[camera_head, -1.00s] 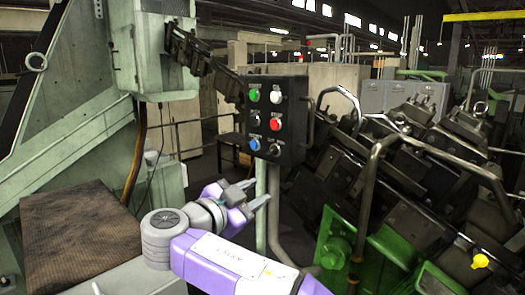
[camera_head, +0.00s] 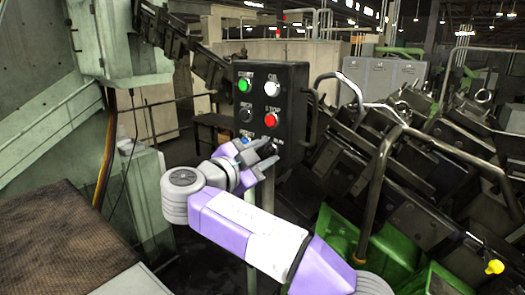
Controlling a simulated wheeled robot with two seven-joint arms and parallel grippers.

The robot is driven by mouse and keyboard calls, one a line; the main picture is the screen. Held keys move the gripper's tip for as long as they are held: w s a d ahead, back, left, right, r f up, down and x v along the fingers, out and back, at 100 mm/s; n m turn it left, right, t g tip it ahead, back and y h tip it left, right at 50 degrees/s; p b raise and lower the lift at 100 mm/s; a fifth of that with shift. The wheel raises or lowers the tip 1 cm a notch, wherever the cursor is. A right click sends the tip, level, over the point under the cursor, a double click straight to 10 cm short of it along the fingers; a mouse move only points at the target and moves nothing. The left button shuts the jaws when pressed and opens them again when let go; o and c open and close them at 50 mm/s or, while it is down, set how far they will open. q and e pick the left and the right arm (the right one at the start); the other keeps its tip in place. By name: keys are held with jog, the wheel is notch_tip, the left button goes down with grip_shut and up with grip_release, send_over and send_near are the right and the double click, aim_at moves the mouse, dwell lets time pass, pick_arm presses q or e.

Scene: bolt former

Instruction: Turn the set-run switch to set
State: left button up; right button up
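The black control box (camera_head: 296,112) stands on a post, its face toward me. It carries a green button, a white button, a black button, a red button and a blue button. The set-run switch is at the lower right of the face; my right gripper's fingers largely cover it, so its position cannot be read. My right gripper (camera_head: 272,151) is in front of the lower part of the box, its two fingertips apart and close to the switch. Whether they touch it cannot be told. My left gripper is out of view.
A bent metal rail (camera_head: 374,180) and dark machinery with green parts stand to the right. A pale green machine body (camera_head: 150,190) and a brown textured plate (camera_head: 60,240) are at the left. A yellow knob (camera_head: 494,267) is at the lower right.

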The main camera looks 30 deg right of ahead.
jog(key=shift+w, duration=0.1)
grip_shut()
dwell(0.4)
jog(key=n, duration=1.2)
jog(key=shift+w+a, duration=0.1)
jog(key=shift+w, duration=0.2)
jog(key=n+p, duration=0.1)
jog(key=n, duration=0.5)
jog(key=shift+w, duration=0.1)
jog(key=shift+f, duration=0.1)
